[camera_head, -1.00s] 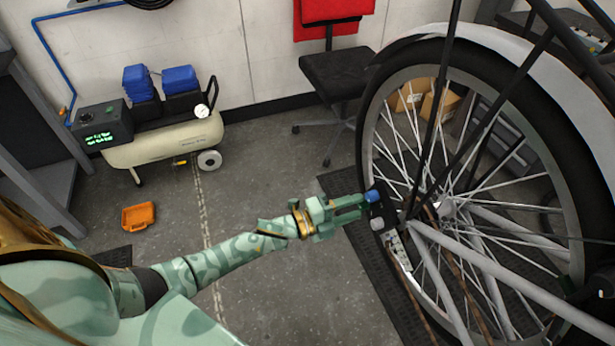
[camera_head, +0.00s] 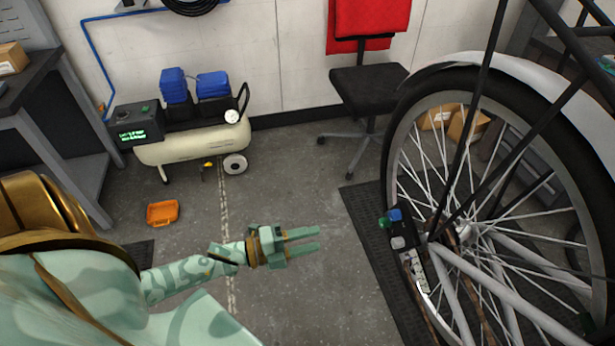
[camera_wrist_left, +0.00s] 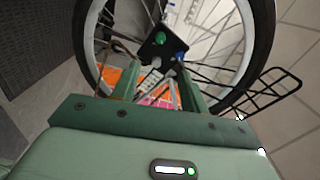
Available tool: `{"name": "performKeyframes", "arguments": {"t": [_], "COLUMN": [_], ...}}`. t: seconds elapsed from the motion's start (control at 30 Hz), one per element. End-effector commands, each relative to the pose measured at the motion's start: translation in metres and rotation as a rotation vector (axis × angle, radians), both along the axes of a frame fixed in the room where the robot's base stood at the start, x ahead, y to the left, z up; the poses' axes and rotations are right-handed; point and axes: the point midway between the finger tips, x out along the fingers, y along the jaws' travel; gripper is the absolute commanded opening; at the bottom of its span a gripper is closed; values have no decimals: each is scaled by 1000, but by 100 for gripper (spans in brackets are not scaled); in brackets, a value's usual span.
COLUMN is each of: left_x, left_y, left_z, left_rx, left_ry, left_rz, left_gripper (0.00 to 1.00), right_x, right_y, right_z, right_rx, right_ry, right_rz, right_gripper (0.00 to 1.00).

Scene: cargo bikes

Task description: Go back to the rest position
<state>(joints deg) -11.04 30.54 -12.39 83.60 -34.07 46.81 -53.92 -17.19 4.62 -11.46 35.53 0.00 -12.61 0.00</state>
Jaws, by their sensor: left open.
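My left gripper (camera_head: 318,242) is open and empty in the head view, over the grey floor left of the bike wheel. Its two fingers point right, with a gap between them and the wheel. A small black box (camera_head: 398,228) with a blue, a green and a grey knob sits at the wheel's hub. The box also shows in the left wrist view (camera_wrist_left: 158,50), beyond the gripper's fingers. The large spoked wheel (camera_head: 400,125) fills the right of the head view. My right gripper is in neither view.
A cream compressor (camera_head: 190,143) stands by the back wall. An orange tray (camera_head: 162,213) lies on the floor. A black chair (camera_head: 368,88) stands behind the wheel. A grey workbench (camera_head: 75,140) is at the left. A dark mat (camera_head: 365,215) lies under the wheel. The floor between is clear.

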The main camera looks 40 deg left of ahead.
Motion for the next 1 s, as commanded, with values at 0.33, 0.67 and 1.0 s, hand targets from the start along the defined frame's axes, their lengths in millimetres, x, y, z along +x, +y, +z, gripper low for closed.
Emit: {"name": "performKeyframes", "arguments": {"t": [0.33, 0.67, 1.0], "left_x": [0, -22, -257], "left_y": [0, 75, 88], "left_z": [0, -126, -316], "left_rx": [-2, -174, -394], "left_ry": [1, 569, 1358], "left_rz": [0, 427, 1185], "left_gripper": [44, 44, 44], "right_x": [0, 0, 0], "right_y": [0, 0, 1], "right_z": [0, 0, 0], "right_rx": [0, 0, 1], "right_ry": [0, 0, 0], "right_rz": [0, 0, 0], "right_gripper": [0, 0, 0]}}
